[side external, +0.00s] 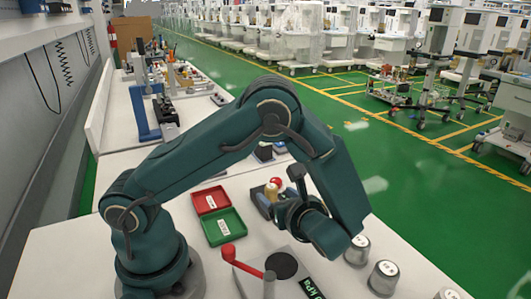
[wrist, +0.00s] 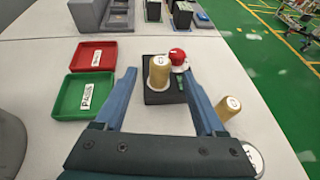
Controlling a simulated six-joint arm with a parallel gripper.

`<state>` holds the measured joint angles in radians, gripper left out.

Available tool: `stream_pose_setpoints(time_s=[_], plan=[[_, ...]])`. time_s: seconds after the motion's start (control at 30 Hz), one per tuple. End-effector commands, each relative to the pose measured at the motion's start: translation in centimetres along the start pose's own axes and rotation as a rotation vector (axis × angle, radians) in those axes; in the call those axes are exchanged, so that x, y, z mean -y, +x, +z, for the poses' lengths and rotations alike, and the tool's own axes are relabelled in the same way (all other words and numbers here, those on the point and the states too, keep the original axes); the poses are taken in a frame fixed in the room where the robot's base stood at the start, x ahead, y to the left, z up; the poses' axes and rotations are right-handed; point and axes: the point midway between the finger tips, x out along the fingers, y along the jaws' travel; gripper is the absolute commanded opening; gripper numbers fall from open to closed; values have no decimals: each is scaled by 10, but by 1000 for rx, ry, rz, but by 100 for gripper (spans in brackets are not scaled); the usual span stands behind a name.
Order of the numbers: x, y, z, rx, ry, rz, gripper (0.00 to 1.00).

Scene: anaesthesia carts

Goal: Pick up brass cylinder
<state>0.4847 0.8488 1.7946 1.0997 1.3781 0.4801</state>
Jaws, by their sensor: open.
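A brass cylinder (wrist: 159,73) stands upright in a dark block (wrist: 158,96) in the wrist view. A red ball (wrist: 177,56) is just behind it to the right. A second brass-coloured cylinder (wrist: 228,107) with a pale label stands to the right, outside my right finger. My gripper (wrist: 159,76) is open, with its blue fingers on either side of the first cylinder in the picture; I cannot tell whether they are level with it. In the side view, a brass cylinder (side external: 271,191) shows beside my gripper (side external: 268,203), partly hidden by it.
A red tray (wrist: 95,56) and a green tray (wrist: 85,95) lie to the left on the white table. In the side view, several lidded jars (side external: 357,250) stand along the right edge. A device with a red handle (side external: 245,262) stands in front.

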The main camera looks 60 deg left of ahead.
Motion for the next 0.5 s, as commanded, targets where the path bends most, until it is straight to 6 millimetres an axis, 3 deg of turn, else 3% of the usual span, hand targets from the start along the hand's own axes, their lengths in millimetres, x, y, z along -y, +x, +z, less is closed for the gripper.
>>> stream_pose_setpoints(time_s=[0.3,0.5], plan=[[-1,37,0,-1,1,2,72],[0,48,0,-3,1,-1,72]])
